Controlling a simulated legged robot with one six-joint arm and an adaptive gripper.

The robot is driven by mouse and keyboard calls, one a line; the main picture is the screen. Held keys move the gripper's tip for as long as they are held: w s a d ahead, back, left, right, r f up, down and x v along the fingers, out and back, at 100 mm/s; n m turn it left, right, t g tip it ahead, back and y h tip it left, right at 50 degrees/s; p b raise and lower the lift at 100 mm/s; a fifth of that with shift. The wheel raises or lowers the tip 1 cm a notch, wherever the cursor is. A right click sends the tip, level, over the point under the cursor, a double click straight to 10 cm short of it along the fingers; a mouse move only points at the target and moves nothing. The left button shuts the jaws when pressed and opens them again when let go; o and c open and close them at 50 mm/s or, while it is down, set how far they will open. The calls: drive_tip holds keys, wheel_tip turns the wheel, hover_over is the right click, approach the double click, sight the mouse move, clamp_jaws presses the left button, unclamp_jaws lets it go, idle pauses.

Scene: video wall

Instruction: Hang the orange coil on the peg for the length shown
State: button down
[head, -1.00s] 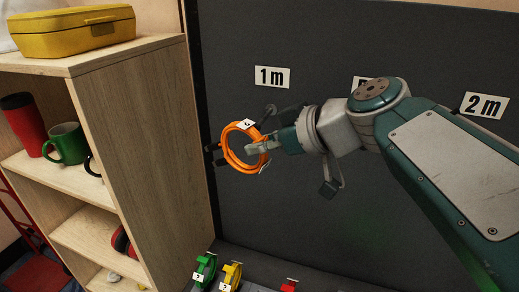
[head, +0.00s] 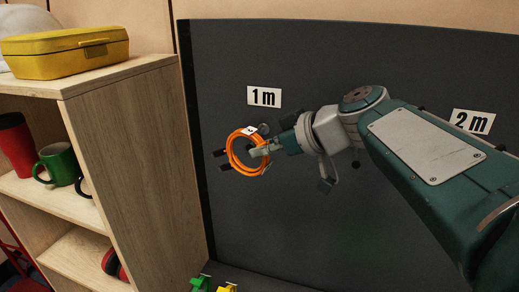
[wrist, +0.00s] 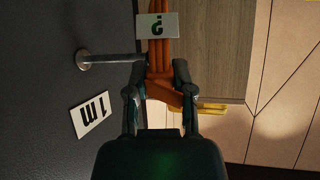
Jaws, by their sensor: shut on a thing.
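The orange coil (head: 234,160) with a white tag is off the floor in my gripper (head: 258,151), in front of the dark wall and below the "1 m" label (head: 264,97). In the wrist view my gripper (wrist: 157,88) is shut on the coil (wrist: 162,58), whose tag (wrist: 157,26) shows a question mark. A grey peg (wrist: 105,60) sticks out of the wall beside the "1 m" label (wrist: 91,115). Its free end meets the coil's edge in that picture; I cannot tell whether it passes inside the ring. In the head view its round tip (head: 264,128) shows just above the coil.
A wooden shelf (head: 135,160) stands close on the left, with a yellow case (head: 65,50) on top and a green mug (head: 58,164) inside. A "2 m" label (head: 472,122) is at right. Green (head: 199,285) and yellow coils (head: 227,288) show at the bottom edge.

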drive_tip(key=shift+w+d+f, duration=0.25)
drive_tip(key=shift+w+f, duration=0.1)
drive_tip(key=shift+w, duration=0.4)
drive_tip(key=shift+w+d+f, duration=0.3)
drive_tip(key=shift+w, duration=0.4)
drive_tip(key=shift+w+d+f, duration=0.25)
drive_tip(key=shift+w+f, duration=0.1)
drive_tip(key=shift+w, duration=0.4)
